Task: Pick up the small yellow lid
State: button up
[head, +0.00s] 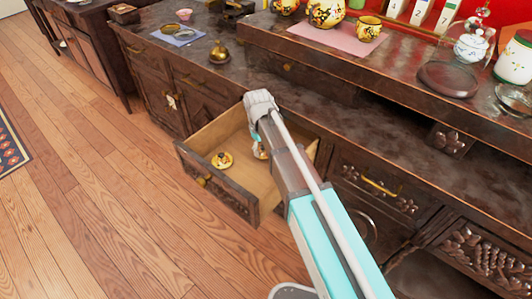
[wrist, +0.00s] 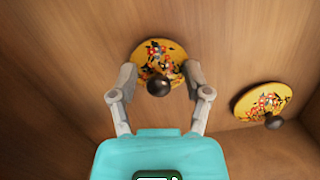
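Two yellow lids with floral patterns and dark round knobs lie in the open drawer. In the wrist view, one lid (wrist: 152,50) is between and just beyond the fingertips of my gripper (wrist: 161,76). The fingers are spread apart, with its knob between them and no clear grip. The other lid (wrist: 257,103) lies to the right, outside the fingers. In the head view, one lid (head: 222,160) is in plain sight near the drawer's front, and another (head: 260,150) is partly hidden by my arm. I cannot tell which lid is smaller.
The open wooden drawer (head: 218,189) has walls close around my gripper. The dark cabinet counter (head: 225,79) runs above it, with a small metal bell-like object (head: 219,53). A raised shelf holds a yellow floral teapot (head: 325,12) and cup (head: 369,28). Wooden floor lies left.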

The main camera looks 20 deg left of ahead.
jog(key=c, duration=0.4)
jog(key=shift+r, duration=0.1)
jog(key=shift+r, duration=0.1)
jog(key=shift+c, duration=1.1)
notch_tip(320, 180, up, 2)
jog(key=shift+r+p, duration=0.1)
jog(key=shift+p, duration=1.15)
grip_shut()
jog(key=s+a+r+p, duration=0.5)
jog(key=s+r+p, duration=0.5)
jog(key=s, duration=0.3)
jog(key=shift+a+r, duration=0.2)
jog(key=shift+r+p, duration=0.1)
jog(key=shift+p, duration=0.25)
